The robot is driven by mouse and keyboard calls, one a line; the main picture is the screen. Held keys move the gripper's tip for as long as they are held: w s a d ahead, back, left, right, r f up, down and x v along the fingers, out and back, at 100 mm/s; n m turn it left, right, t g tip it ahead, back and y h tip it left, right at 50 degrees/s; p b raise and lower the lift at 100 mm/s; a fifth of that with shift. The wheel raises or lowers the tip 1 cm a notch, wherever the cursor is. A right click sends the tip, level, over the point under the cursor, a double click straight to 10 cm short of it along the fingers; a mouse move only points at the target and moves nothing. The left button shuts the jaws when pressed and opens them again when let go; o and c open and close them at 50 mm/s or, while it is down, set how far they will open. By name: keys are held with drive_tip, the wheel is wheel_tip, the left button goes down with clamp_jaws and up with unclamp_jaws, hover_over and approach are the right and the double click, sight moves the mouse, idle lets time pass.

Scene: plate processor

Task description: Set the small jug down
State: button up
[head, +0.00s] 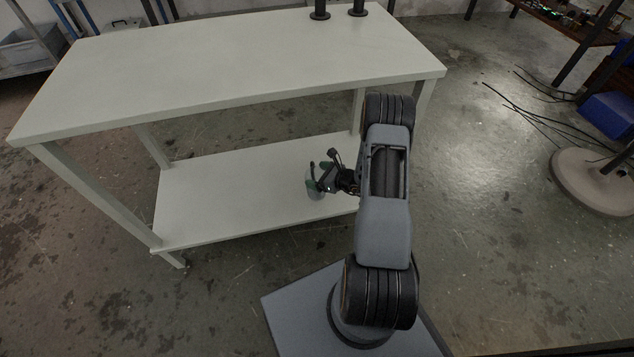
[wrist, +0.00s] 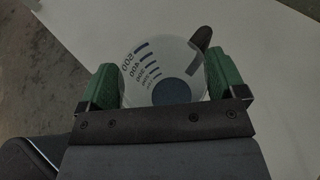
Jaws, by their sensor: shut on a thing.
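The small jug (wrist: 165,62) is a clear cup with dark volume marks and a dark handle at its upper right in the wrist view. My gripper (wrist: 163,82) has its green finger pads on both sides of the jug and is shut on it. In the head view my gripper (head: 322,180) is over the right part of the table's lower shelf. The jug (head: 314,192) is small and pale there, partly hidden by the fingers. I cannot tell whether its base touches the shelf.
The lower shelf (head: 215,200) is bare to the left of my gripper. The white tabletop (head: 240,55) lies above it, with two black stands (head: 320,10) at its back edge. Table legs (head: 95,195) stand at the corners. Cables (head: 540,115) lie on the floor at right.

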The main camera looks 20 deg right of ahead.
sight(309, 178)
drive_tip(key=shift+w+f+b, duration=0.3)
drive_tip(key=shift+w+f, duration=0.05)
drive_tip(key=shift+f, duration=0.15)
drive_tip(key=shift+w+f+b, duration=0.1)
drive_tip(key=shift+f+b, duration=0.75)
drive_tip(key=shift+f, duration=0.65)
drive_tip(key=shift+f, duration=0.2)
drive_tip(key=o, duration=1)
drive_tip(key=shift+r, duration=0.1)
